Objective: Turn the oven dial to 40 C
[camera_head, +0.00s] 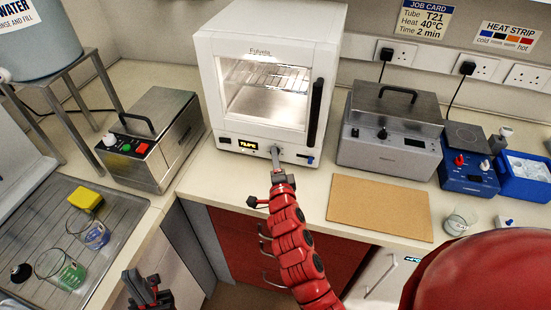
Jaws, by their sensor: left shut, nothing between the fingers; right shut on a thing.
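The white oven (209,75) stands at the back of the bench with its glass door closed and its inside lit. A small amber display (248,144) glows on its lower front panel; its characters are too small to read surely. My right gripper (275,152) reaches up to this panel, just right of the display, and is shut on the oven dial, which its fingers hide. I cannot tell the dial's setting. My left gripper (147,291) is shut and empty at the bottom left, low in front of the bench, away from the oven.
The job card (426,19) reads tube T21, heat 40 C, time 2 min. Steel lidded units stand left (150,140) and right (390,130) of the oven. A tan board (380,208) lies bare on the bench. A sink drainer (110,225) holds beakers and a yellow sponge.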

